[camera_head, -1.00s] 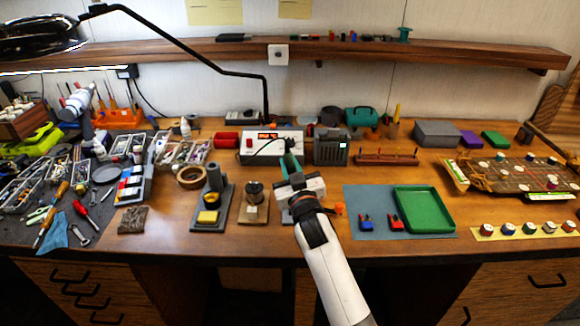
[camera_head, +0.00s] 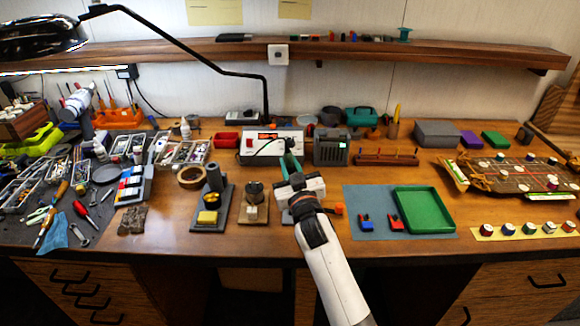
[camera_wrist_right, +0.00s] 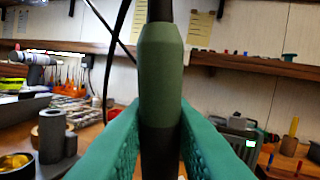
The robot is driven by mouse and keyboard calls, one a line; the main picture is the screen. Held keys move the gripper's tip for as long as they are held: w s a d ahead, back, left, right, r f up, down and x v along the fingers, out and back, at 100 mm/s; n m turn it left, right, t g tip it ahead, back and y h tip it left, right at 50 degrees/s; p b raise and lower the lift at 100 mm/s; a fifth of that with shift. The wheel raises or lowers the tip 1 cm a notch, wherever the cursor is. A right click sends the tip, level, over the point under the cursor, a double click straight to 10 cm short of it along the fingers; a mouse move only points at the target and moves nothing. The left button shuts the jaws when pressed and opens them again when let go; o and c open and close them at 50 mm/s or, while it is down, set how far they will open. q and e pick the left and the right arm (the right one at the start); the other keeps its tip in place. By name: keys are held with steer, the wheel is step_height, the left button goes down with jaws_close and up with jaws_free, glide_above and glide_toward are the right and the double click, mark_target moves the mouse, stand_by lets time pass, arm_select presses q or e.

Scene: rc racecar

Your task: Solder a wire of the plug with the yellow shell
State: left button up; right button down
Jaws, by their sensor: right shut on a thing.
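My right gripper (camera_head: 290,165) is over the middle of the bench. In the right wrist view its teal fingers are shut on the soldering iron, whose green grip (camera_wrist_right: 161,75) stands upright between them; its tip is out of view. A black cord runs from the iron to the white soldering station (camera_head: 258,148) with a red display. I cannot make out a plug with a yellow shell; a small orange piece (camera_head: 339,208) shows just right of my gripper, which may hide more. A blue-and-red plug (camera_head: 366,222) and a red-and-blue plug (camera_head: 395,222) lie on the blue-grey mat (camera_head: 362,200). My left gripper is not in view.
An iron stand (camera_head: 214,178) with a yellow sponge (camera_head: 208,217) and a spool on a wooden block (camera_head: 254,193) are left of my gripper. A green tray (camera_head: 424,190) is on the mat. A lamp arm (camera_head: 190,48) crosses above. The front edge left of the gripper is clear.

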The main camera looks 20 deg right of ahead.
mark_target(291, 151)
steer(key=shift+r+p, duration=2.7)
steer(key=shift+r, duration=0.4)
steer(key=shift+f, duration=0.1)
steer(key=shift+d, duration=0.1)
